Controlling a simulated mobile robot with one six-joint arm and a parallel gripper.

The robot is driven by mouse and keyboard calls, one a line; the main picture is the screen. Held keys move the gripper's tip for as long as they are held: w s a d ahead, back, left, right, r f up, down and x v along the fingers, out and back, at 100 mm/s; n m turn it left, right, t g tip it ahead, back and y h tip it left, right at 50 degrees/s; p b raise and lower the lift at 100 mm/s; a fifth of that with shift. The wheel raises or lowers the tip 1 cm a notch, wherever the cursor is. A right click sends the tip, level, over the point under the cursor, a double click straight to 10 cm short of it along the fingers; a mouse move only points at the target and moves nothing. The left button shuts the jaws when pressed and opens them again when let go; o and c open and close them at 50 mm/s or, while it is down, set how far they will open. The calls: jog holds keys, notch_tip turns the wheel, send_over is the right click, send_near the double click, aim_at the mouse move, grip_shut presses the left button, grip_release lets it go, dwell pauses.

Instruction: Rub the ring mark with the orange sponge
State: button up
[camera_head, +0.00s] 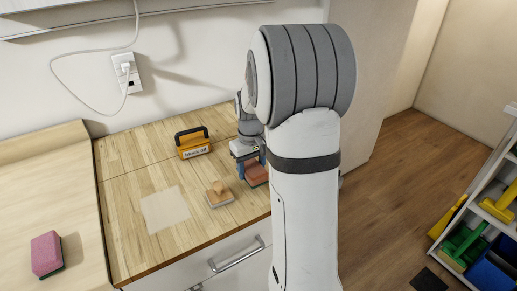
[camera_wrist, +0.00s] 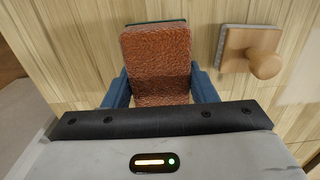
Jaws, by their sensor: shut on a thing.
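My gripper (camera_head: 248,160) is at the right end of the wooden worktop (camera_head: 140,180), with its blue fingers shut on an orange-brown sponge (camera_head: 256,174). In the wrist view the sponge (camera_wrist: 157,58) sits between the two blue fingers, its rough face showing and a dark green edge at its far end. I cannot tell whether it touches the worktop. I cannot make out a ring mark. A pale square patch (camera_head: 165,209) lies on the worktop to the left of the gripper.
A wooden block with a round knob (camera_head: 219,196) stands between the patch and my gripper; it also shows in the wrist view (camera_wrist: 240,52). An orange case with a black handle (camera_head: 194,149) stands behind. A pink sponge (camera_head: 46,252) lies far left. Shelves (camera_head: 490,215) stand right.

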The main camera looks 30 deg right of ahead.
jog(key=shift+r+p, duration=1.45)
jog(key=shift+r, duration=0.95)
jog(key=shift+s+f, duration=0.1)
